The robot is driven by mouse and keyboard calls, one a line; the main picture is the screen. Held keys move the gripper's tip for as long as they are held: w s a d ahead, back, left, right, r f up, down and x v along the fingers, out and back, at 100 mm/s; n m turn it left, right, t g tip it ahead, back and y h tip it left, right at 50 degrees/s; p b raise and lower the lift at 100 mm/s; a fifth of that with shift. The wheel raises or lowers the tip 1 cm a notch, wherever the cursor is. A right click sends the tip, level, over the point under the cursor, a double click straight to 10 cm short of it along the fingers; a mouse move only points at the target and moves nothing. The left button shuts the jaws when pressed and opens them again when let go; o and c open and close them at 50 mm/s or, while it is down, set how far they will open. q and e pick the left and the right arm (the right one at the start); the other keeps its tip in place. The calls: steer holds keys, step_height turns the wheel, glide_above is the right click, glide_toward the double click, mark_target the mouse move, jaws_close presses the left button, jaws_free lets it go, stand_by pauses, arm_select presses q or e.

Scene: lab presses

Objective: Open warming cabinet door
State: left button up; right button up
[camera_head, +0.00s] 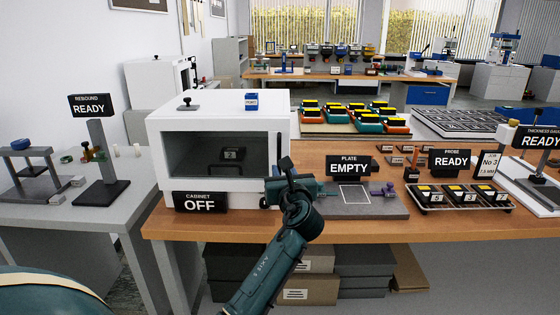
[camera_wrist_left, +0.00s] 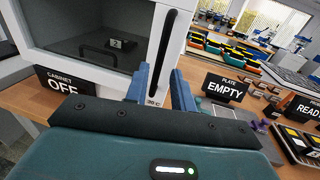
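The warming cabinet (camera_head: 218,107) is a white box with a dark window in its door (camera_head: 186,150), standing on the wooden bench. The door is shut, and a dark numbered block (camera_head: 232,154) shows behind the window. In the left wrist view, the black vertical door handle (camera_wrist_left: 168,35) is at the door's right side. My left gripper (camera_wrist_left: 160,72) is open, its two blue fingers on either side of the handle's lower part, with a visible gap to it. My right gripper is not in view.
A sign reading CABINET OFF (camera_head: 200,202) stands before the cabinet's lower left. Right of my left arm are a plate station with an EMPTY sign (camera_head: 349,168) and a tray of numbered blocks (camera_head: 460,204). A grey table with the rebound stand (camera_head: 100,165) is at left.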

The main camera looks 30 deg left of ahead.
arm_select(q)
steer(key=x, duration=0.6)
steer(key=shift+w+a, duration=0.2)
steer(key=shift+w, duration=0.05)
jaws_close()
